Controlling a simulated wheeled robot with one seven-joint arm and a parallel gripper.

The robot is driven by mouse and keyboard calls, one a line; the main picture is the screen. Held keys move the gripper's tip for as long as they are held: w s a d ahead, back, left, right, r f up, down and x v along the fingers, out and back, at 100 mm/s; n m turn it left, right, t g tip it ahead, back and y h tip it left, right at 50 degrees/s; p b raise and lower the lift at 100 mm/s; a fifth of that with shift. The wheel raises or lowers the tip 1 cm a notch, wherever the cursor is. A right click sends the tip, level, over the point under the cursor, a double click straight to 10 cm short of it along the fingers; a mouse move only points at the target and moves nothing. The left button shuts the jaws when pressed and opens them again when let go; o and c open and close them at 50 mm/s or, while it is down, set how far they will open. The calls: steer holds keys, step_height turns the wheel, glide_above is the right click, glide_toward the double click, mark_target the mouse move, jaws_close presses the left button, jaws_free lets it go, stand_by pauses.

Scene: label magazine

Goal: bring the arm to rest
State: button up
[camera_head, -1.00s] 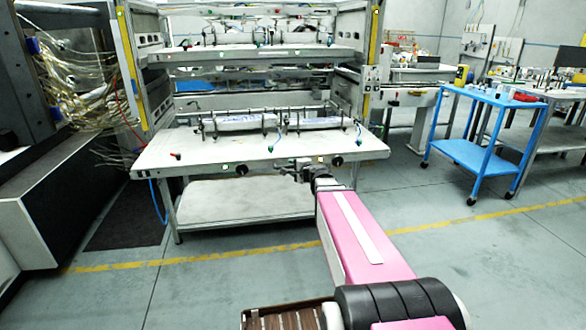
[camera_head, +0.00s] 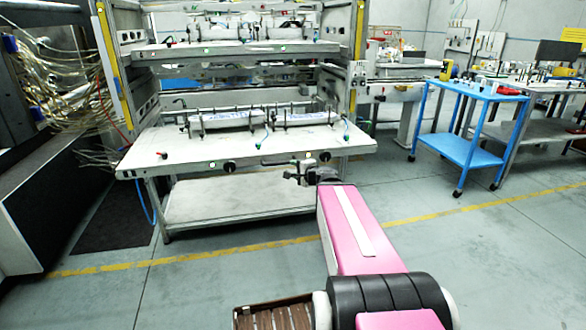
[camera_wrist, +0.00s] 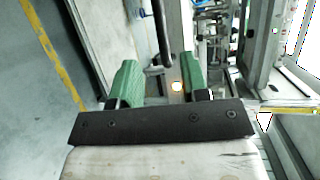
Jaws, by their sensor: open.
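My arm reaches forward to the label magazine's white table (camera_head: 200,150). My gripper (camera_head: 296,175) is at the table's front edge in the head view, small and partly hidden by the wrist. In the wrist view my gripper (camera_wrist: 156,78) shows two green fingers standing well apart. Nothing is seen clamped in the jaws.
The magazine's frame (camera_head: 355,75) rises behind the table, with a lower shelf (camera_head: 240,198) below. A blue cart (camera_head: 470,150) stands at the right. A dark cabinet with cables (camera_head: 60,85) is at the left. The floor in front is open, crossed by a yellow line (camera_head: 420,225).

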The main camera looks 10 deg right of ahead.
steer(key=s+a+f+n+g+h, duration=0.1)
steer(key=s+a+f+n+g, duration=0.4)
steer(key=f, duration=0.3)
steer(key=s+a+f+n+g+h, duration=0.1)
steer(key=s+a+f+n+g, duration=0.2)
steer(key=s+f+n+g, duration=0.45)
steer(key=s+d+f+n+g+h, duration=0.2)
steer(key=s+d+f+h, duration=0.1)
steer(key=f+h, duration=0.1)
steer(key=shift+s+f, duration=0.25)
steer(key=shift+f, duration=0.3)
